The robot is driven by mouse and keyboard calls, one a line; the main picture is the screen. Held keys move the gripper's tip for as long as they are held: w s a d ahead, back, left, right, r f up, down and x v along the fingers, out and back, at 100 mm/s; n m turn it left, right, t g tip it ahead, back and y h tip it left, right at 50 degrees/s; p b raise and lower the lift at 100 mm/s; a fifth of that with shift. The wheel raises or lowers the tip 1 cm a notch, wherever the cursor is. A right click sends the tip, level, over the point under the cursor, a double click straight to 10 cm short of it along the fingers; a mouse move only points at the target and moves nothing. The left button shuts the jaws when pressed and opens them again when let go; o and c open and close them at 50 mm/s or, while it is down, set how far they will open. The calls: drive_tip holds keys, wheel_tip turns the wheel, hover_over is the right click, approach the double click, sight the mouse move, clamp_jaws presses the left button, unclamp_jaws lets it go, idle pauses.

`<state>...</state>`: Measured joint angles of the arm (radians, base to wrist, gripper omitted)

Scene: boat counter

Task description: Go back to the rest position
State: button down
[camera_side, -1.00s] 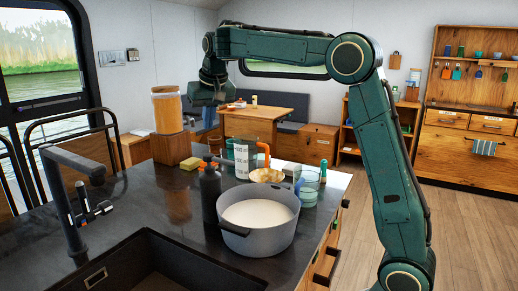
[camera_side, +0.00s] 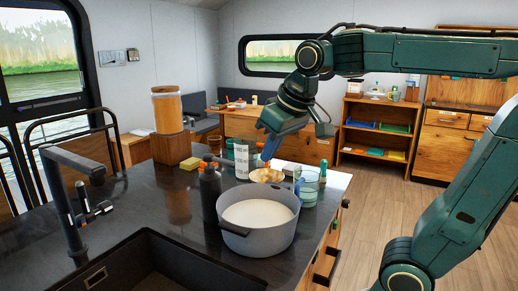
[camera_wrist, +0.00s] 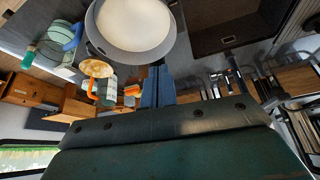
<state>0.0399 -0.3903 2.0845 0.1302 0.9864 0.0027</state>
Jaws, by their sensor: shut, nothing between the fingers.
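My gripper (camera_side: 268,150) hangs from the raised arm in the side view, its blue fingers pointing down over the far part of the dark counter. The fingers are together with nothing between them. In the wrist view the shut blue fingers (camera_wrist: 157,87) show at the middle, below the pot. The gripper covers most of an orange curved piece by the clear jar in the side view; this orange piece (camera_wrist: 92,86) shows in the wrist view. I cannot tell whether the fingertips touch anything.
A grey pot (camera_side: 258,240) of white liquid stands at the counter's front right. A tall dispenser (camera_side: 167,108), sponge (camera_side: 190,163) and faucet (camera_side: 70,200) are left.

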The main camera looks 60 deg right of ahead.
drive_tip(key=s+a+f+n+y, duration=0.1)
drive_tip(key=s+a+f+n, duration=0.1)
drive_tip(key=s+f, duration=0.5)
drive_tip(key=s+a, duration=0.1)
drive_tip(key=s, duration=0.3)
drive_tip(key=shift+a+f, duration=0.2)
drive_tip(key=shift+f, duration=0.15)
